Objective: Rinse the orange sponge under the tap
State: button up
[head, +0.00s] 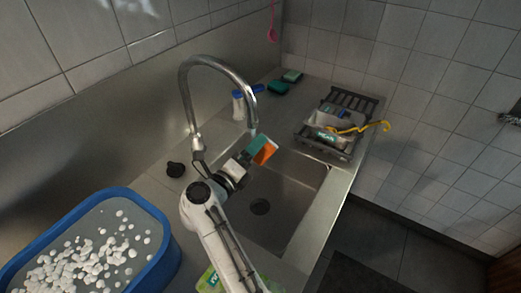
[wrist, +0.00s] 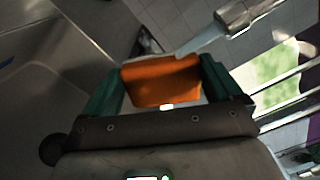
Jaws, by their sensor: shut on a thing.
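The orange sponge (head: 266,152) is held in my gripper (head: 255,150) over the sink basin (head: 285,190), just below the outlet of the curved metal tap (head: 217,60). In the wrist view the sponge (wrist: 163,82) sits between the two green fingers of my gripper (wrist: 162,84), which are shut on its sides. The tap's end (wrist: 245,14) is at the upper right there. A pale streak, which looks like running water, reaches from it to the sponge's top edge.
A blue tub (head: 165,235) with white pieces stands at the lower left. A dish rack (head: 338,122) with a yellow item is right of the basin. Green sponges (head: 279,87) and small bottles (head: 238,105) stand behind the tap. A dark knob (head: 175,169) lies left of it.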

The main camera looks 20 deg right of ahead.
jog(key=shift+w+d, duration=0.3)
jog(key=shift+d, duration=0.15)
jog(key=shift+a, duration=0.1)
jog(key=shift+s+a, duration=0.35)
jog(key=shift+a, duration=0.05)
jog(key=shift+w+d, duration=0.1)
jog(key=shift+d, duration=0.1)
jog(key=shift+w+d, duration=0.25)
jog(key=shift+d, duration=0.05)
jog(key=shift+a, duration=0.1)
dwell(0.4)
jog(key=shift+s+a, duration=0.35)
jog(key=shift+a, duration=0.05)
jog(key=shift+p, duration=0.4)
